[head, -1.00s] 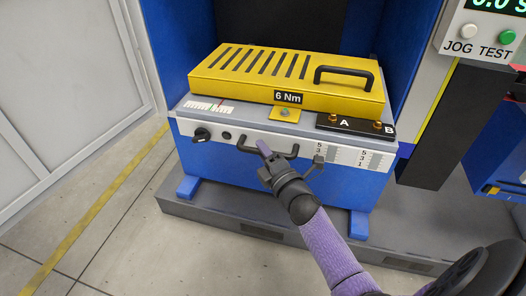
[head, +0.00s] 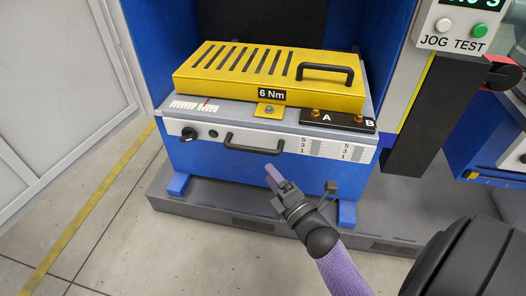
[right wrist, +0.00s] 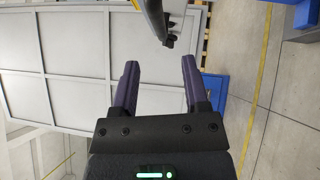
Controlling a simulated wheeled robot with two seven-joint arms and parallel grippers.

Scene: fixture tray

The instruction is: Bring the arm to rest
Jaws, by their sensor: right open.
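My right gripper (head: 300,182) is in front of the blue fixture cabinet, below and to the right of the black drawer handle (head: 254,147). It is apart from the handle. In the right wrist view its two purple fingers (right wrist: 156,85) are spread with nothing between them. My right arm comes in from the lower right of the head view. My left gripper does not show.
A yellow slotted cover (head: 265,75) marked 6 Nm, with a black handle, lies on the fixture tray (head: 225,113). A black block (head: 336,121) marked A and B sits at its front right. JOG and TEST buttons (head: 461,28) are at the upper right. Floor at the lower left is clear.

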